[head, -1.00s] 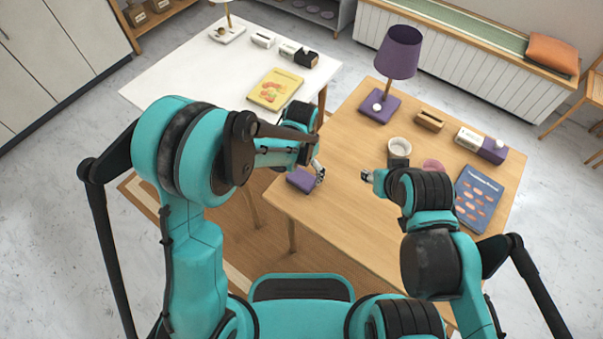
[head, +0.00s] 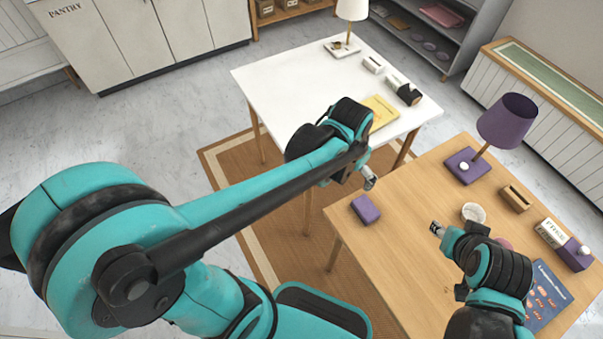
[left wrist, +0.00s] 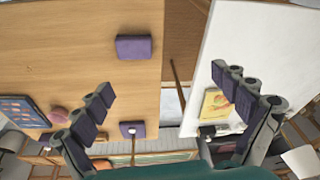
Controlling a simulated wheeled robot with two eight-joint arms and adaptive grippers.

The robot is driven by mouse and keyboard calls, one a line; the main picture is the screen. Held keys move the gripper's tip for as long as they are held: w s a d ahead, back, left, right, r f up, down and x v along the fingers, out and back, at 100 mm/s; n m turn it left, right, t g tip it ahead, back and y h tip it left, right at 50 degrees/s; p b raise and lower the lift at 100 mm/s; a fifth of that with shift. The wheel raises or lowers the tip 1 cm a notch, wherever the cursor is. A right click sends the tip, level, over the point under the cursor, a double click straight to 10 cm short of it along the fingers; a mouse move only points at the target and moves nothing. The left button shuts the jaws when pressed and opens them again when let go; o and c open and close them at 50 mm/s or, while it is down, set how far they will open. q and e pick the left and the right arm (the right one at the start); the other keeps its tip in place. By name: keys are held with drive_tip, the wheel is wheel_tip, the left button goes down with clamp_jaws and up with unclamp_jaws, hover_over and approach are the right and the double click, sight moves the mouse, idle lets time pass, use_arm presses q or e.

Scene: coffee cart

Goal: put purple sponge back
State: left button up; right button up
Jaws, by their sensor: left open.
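The purple sponge (head: 365,209) lies flat on the wooden table near its left corner. It also shows in the left wrist view (left wrist: 134,47), lying alone on the wood. My left gripper (head: 370,181) is above and just beyond the sponge in the head view, apart from it. In the left wrist view its fingers (left wrist: 162,82) are spread wide with nothing between them. My right gripper (head: 437,229) is over the wooden table, left of a white cup (head: 474,212); its fingers are too small to read.
The wooden table (head: 395,262) also holds a purple lamp (head: 507,122), a wooden holder (head: 516,198), a purple-and-white box (head: 574,254) and a blue book (head: 548,295). The white table (head: 300,85) behind holds a yellow book (head: 381,112) and a white lamp (head: 351,12).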

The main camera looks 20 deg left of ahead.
use_arm(q)
drive_tip(key=s+a+r+n+t, duration=0.4)
drive_tip(key=s+a, duration=0.5)
drive_tip(key=a, duration=0.1)
drive_tip(key=shift+r+t+y, duration=0.3)
drive_tip(key=shift+r, duration=0.1)
drive_tip(key=shift+s, duration=0.1)
